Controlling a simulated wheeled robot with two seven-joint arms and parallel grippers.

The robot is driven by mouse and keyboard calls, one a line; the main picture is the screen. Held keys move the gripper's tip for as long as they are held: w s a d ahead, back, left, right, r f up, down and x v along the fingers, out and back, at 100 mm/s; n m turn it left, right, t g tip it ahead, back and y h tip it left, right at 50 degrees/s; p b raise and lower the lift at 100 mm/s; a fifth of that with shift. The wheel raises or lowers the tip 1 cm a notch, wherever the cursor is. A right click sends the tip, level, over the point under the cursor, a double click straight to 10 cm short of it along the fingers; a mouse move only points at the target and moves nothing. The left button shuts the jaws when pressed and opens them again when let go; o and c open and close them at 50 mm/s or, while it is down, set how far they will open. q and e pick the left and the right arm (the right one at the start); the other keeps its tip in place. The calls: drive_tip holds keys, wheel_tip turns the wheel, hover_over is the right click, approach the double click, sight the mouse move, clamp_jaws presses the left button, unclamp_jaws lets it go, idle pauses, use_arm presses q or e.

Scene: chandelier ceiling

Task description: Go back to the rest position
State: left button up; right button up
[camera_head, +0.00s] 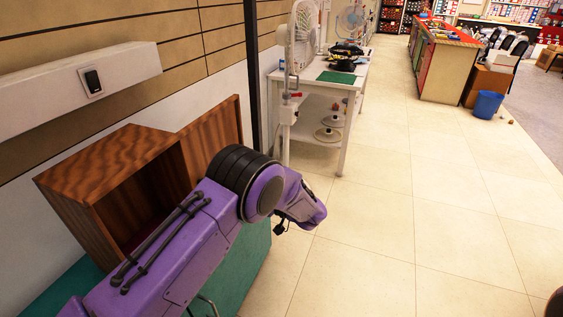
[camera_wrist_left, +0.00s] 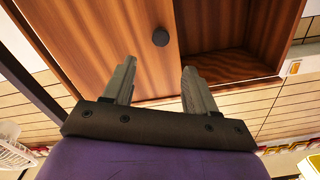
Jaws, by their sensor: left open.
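My left arm, purple with a black joint band, reaches in from the left in the head view. Its wrist (camera_head: 300,205) hangs over the tiled floor, right of a wooden cabinet (camera_head: 100,165); the fingers cannot be made out there. In the left wrist view my left gripper (camera_wrist_left: 159,66) has its two grey fingers apart with nothing between them. Beyond them is the cabinet door (camera_wrist_left: 115,45) with a dark round knob (camera_wrist_left: 160,37). Beside it shows the cabinet's open inside (camera_wrist_left: 215,25). My right gripper is not seen.
The cabinet stands on a green surface (camera_head: 255,262) against the wall. A white table (camera_head: 350,88) with a green mat and fans stands beyond it. A counter (camera_head: 440,75) and a blue bin (camera_head: 487,105) are farther right. The tiled floor between is clear.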

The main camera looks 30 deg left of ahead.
use_arm(q)
drive_tip(key=s+d+f+m+t+h+p, duration=0.1)
drive_tip(key=s+f+m+t+h, duration=0.2)
drive_tip(key=f+t+h, duration=0.4)
drive_tip(key=s+d+f+m+t+h+p, duration=0.1)
drive_tip(key=s+f+m+t+h, duration=0.15)
drive_tip(key=f+t, duration=0.45)
drive_tip(key=s+d+f+g+h, duration=0.1)
drive_tip(key=s+f+g, duration=0.1)
drive_tip(key=s, duration=0.7)
drive_tip(key=s+d+f+m+g+h+p, duration=0.1)
drive_tip(key=s+d+f+g+h, duration=0.1)
drive_tip(key=s, duration=0.7)
drive_tip(key=s+d+f+m+g+h, duration=0.1)
drive_tip(key=s+f+g, duration=0.3)
drive_tip(key=s, duration=0.5)
drive_tip(key=shift+d+f+g+h+p, duration=0.15)
drive_tip(key=shift+f+g+h+p, duration=0.15)
drive_tip(key=shift+g+h, duration=0.3)
drive_tip(key=shift+w, duration=0.1)
